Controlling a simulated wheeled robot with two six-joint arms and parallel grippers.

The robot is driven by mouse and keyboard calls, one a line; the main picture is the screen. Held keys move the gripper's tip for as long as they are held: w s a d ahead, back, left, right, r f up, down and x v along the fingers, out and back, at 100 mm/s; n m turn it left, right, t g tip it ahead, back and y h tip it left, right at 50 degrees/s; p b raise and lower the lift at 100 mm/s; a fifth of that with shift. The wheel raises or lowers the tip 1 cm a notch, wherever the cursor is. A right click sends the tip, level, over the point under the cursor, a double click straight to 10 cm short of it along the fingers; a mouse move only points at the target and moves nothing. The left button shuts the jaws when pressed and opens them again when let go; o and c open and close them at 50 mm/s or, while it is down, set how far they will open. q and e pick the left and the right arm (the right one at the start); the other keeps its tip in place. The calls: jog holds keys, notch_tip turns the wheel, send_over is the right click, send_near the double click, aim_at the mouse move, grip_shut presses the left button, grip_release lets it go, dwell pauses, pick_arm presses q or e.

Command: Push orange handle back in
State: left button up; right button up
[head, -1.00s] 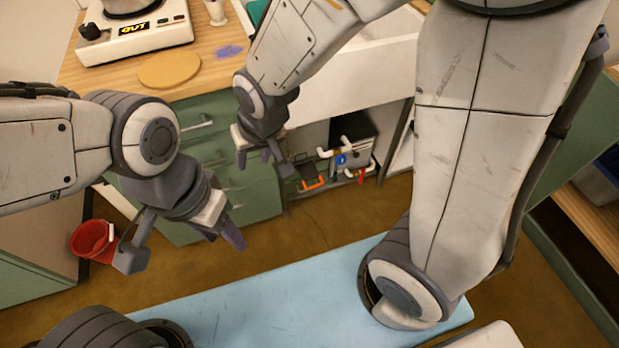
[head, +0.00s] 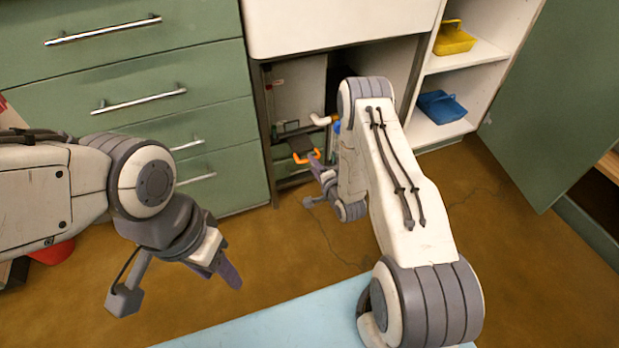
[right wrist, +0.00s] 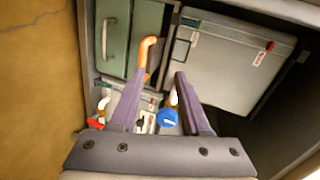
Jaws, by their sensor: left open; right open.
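The orange handle (head: 301,158) is a bent bar at the front of a dark flat piece (head: 302,144), low inside the open cabinet under the white sink front. My right gripper (head: 319,166) is open, with its fingers close beside the handle. In the right wrist view the orange handle (right wrist: 149,48) shows just beyond the tip of the left-hand finger; I cannot tell whether they touch. The gap between the fingers looks empty. My left gripper (head: 226,268) is open, hanging over the floor far left of the cabinet; its second finger is mostly hidden.
A white bent pipe or handle (head: 322,119) and a blue round cap (right wrist: 168,117) are near the right gripper. Green drawers (head: 130,90) stand left. Shelves right hold a yellow bin (head: 454,38) and a blue bin (head: 441,106). A light-blue surface (head: 270,315) lies in front.

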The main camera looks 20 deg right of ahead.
notch_tip(320, 180, down, 4)
jog(key=s+d+m+b, duration=0.1)
jog(key=s+d, duration=0.1)
jog(key=shift+m+t, duration=0.3)
jog(key=shift+t, duration=0.2)
jog(key=b+x, duration=0.2)
jog(key=x, duration=0.3)
jog(key=b+x, duration=0.3)
jog(key=x, duration=0.2)
jog(key=shift+w+r, duration=0.2)
jog(key=shift+w, duration=0.15)
pick_arm(q)
notch_tip(320, 180, down, 8)
jog(key=shift+r, duration=0.15)
jog(key=shift+s, duration=0.1)
pick_arm(e)
grip_shut()
